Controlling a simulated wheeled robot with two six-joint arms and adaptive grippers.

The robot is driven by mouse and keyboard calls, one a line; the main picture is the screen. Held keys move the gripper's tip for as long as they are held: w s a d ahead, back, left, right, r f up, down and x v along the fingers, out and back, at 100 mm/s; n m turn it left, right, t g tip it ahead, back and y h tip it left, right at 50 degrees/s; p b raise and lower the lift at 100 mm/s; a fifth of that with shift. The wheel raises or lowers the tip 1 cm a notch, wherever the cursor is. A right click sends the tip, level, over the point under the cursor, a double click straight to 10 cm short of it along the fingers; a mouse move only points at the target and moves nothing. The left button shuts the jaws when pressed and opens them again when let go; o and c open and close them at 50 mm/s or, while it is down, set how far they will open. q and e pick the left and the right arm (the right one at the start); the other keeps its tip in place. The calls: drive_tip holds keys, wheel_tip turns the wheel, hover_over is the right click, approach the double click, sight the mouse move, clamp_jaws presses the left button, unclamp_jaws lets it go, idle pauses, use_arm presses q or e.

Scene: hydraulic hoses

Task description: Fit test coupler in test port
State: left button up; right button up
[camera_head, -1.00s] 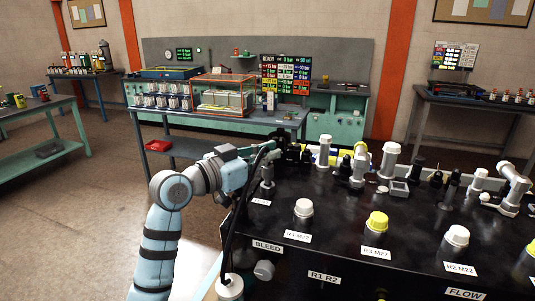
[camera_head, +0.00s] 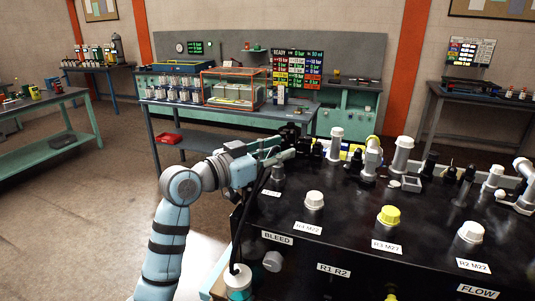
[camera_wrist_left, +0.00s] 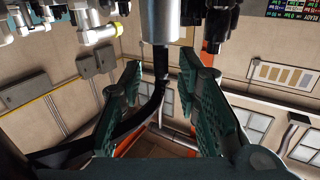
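My left gripper (camera_head: 284,147) is at the far left corner of the black bench, above a grey upright fitting (camera_head: 278,172). In the left wrist view its two green fingers (camera_wrist_left: 162,105) are spread apart with nothing clamped between them. A silver cylinder (camera_wrist_left: 160,20) with a black hose (camera_wrist_left: 152,108) at its end stands just beyond the fingers, roughly centred; it is probably the test coupler. In the head view the hose (camera_head: 247,215) arcs from near the gripper to a white-topped base at the front left. I cannot tell which fitting is the test port. My right gripper is not in view.
White-capped (camera_head: 314,200) and yellow-capped (camera_head: 388,215) ports stand on the bench top. Taller grey and black fittings (camera_head: 402,155) crowd its back edge. A work table with a red-framed case (camera_head: 230,90) stands behind. Open floor lies left.

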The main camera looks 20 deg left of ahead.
use_arm(q)
drive_tip(key=v, duration=1.1)
drive_tip(key=shift+s, duration=0.3)
drive_tip(key=shift+a+r, duration=0.1)
